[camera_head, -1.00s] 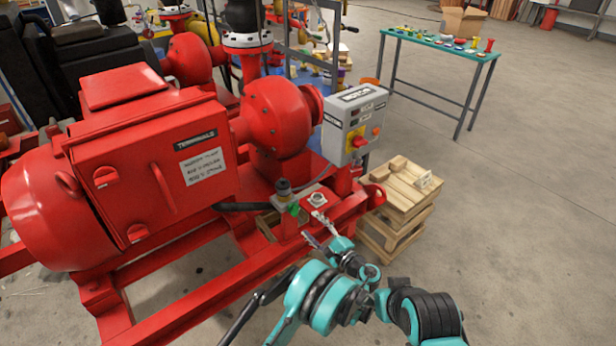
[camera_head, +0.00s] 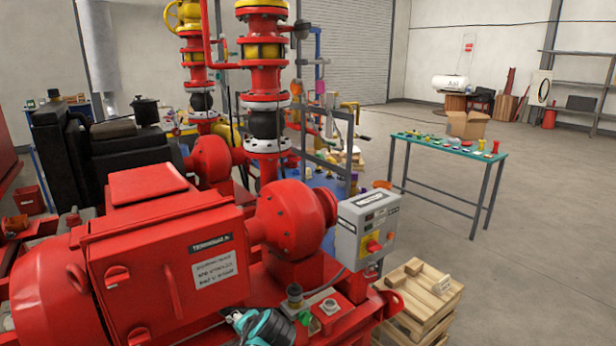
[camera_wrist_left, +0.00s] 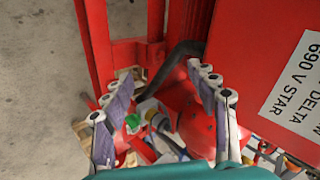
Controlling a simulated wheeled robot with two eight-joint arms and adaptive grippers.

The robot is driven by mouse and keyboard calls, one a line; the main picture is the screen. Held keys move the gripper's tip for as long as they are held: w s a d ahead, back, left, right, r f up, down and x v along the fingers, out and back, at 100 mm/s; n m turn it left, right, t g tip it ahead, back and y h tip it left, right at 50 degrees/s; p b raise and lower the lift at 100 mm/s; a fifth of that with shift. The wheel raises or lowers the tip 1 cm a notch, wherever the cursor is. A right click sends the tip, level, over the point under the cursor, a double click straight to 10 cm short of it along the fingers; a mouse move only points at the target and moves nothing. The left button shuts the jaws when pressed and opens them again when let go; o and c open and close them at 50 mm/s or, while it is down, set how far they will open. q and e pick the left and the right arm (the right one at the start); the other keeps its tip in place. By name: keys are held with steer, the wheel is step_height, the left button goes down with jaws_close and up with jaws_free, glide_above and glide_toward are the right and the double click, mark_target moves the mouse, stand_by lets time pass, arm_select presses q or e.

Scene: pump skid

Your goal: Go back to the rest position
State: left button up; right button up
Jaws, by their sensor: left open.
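My left gripper (camera_wrist_left: 160,75) is open in the left wrist view, with nothing between its fingers. It is over the red skid frame (camera_wrist_left: 98,40), beside the red terminal box (camera_wrist_left: 265,70). In the head view a teal part of my arm (camera_head: 265,328) shows at the bottom edge, in front of the terminal box (camera_head: 165,270); the fingers cannot be made out there. My right gripper is in neither view.
A grey control box (camera_head: 365,228) stands to the right, above a wooden pallet stack (camera_head: 412,318). A green-topped table (camera_head: 450,148) stands farther back; the floor around it is clear.

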arm_select(q)
steer(key=s+a+f+n+h, duration=0.1)
steer(key=s+n+h, duration=0.4)
steer(key=s, duration=1.6)
steer(key=shift+a+n, duration=0.4)
steer(key=shift+n, duration=1)
steer(key=shift+w+f, duration=0.1)
